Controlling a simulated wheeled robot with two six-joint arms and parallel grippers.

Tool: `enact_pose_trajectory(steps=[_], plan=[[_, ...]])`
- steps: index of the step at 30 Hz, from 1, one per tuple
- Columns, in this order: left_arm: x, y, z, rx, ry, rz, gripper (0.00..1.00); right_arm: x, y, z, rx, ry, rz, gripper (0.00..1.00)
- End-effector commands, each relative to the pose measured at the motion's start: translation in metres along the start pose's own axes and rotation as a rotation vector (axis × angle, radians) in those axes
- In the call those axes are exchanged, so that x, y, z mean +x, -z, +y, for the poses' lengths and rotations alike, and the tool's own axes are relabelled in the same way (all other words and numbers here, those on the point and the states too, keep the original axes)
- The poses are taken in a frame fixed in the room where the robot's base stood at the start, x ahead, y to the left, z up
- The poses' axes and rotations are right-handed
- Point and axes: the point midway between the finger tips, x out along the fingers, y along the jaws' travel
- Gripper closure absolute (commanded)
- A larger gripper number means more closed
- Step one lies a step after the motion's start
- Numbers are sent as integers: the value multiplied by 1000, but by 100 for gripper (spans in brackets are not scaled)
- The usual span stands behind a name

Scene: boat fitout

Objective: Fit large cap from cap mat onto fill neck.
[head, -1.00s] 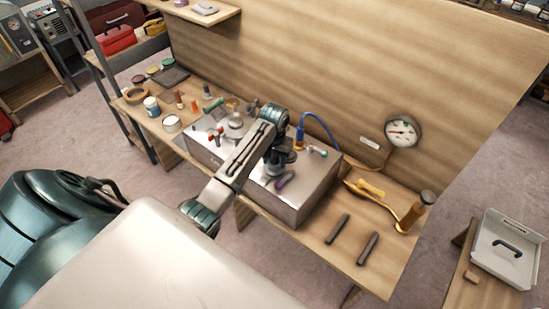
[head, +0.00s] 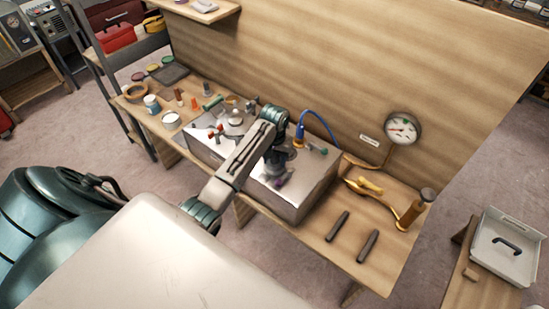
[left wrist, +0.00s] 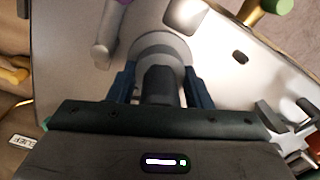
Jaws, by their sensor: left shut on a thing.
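My left gripper (head: 277,172) is over the right part of the metal tank box (head: 313,196). In the left wrist view its two blue fingers (left wrist: 162,88) are closed on a dark grey grip, which I take for the large cap (left wrist: 158,83). A wider round grey rim (left wrist: 158,47) shows just beyond it. I cannot tell whether that rim belongs to the cap or to the fill neck, nor whether the cap is seated. The fill neck is not clearly seen otherwise. A dark flat mat (head: 171,75) lies at the bench's far left, possibly the cap mat. My right gripper is not in view.
A purple-tipped fitting (head: 278,184) is close to the gripper on the box. A blue hose (head: 320,124) rises behind it. A gauge (head: 402,128) is on the back panel. Jars and small fittings crowd the left.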

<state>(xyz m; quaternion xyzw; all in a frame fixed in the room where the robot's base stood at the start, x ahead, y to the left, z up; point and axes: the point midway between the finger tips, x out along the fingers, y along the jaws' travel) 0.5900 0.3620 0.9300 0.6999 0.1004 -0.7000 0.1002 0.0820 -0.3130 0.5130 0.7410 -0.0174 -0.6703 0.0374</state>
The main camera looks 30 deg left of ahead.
Motion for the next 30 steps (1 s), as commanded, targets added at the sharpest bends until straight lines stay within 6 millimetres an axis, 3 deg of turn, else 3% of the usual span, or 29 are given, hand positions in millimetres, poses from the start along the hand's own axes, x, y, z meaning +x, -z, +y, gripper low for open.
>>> enact_pose_trajectory(steps=[5, 6, 9, 16, 20, 30], plan=[[0, 0, 0, 0, 0, 1, 80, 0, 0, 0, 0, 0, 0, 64], [0, 0, 0, 0, 0, 1, 51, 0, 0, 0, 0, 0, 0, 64], [0, 0, 0, 0, 0, 1, 31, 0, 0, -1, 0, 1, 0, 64], [0, 0, 0, 0, 0, 0, 28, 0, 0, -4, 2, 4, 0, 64], [0, 0, 0, 0, 0, 0, 4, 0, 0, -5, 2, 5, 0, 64], [-3, 0, 0, 0, 0, 2, 4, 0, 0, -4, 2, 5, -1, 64]])
